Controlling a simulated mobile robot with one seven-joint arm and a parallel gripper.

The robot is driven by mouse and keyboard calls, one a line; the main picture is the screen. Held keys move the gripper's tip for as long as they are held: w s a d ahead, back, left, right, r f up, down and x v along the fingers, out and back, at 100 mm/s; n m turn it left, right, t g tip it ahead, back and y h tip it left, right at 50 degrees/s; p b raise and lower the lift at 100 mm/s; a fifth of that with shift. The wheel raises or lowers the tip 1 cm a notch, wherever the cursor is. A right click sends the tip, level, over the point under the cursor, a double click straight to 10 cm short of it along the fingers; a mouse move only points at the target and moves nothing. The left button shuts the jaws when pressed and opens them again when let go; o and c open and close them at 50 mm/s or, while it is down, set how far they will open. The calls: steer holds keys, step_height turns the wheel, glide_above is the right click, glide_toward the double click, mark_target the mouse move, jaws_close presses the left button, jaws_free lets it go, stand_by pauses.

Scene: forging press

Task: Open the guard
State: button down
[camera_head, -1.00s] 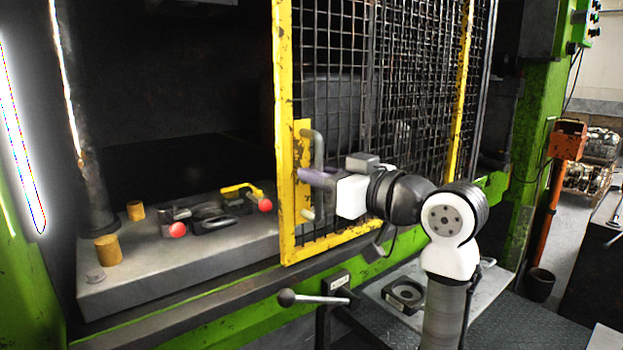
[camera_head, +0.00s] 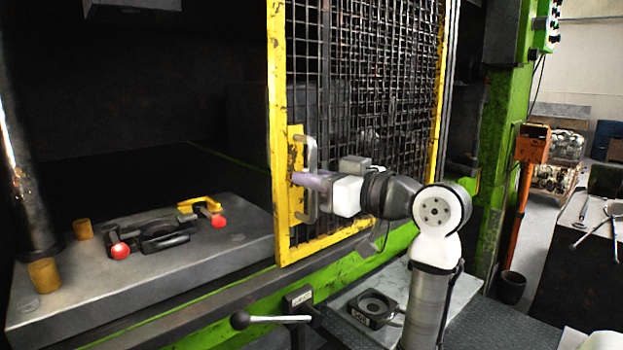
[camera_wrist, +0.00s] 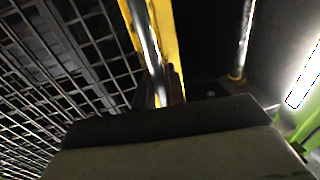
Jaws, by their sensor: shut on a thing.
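The guard (camera_head: 275,130) is a wire-mesh panel in a chipped yellow frame, standing across the right part of the press opening; the left part is uncovered. Its grey bar handle (camera_head: 312,152) is upright on a yellow plate near the frame's left edge. My gripper (camera_head: 308,180) reaches in from the right and is shut on the handle, at about its middle. In the wrist view the handle (camera_wrist: 147,42) runs down along the yellow frame (camera_wrist: 166,40) to the gripper, whose dark body hides the grip itself.
In the uncovered part, the grey press bed (camera_head: 130,302) carries dark tooling with red knobs (camera_head: 120,251) and yellow cylinders (camera_head: 44,275). A lever with a black knob (camera_head: 240,320) sticks out below the guard. An orange post (camera_head: 520,215) stands at the right.

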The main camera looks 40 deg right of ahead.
steer(key=c, duration=1.6)
jaws_free()
steer(key=shift+o, duration=0.2)
steer(key=b+v, duration=0.4)
steer(key=v, duration=1)
steer(key=shift+w, duration=0.1)
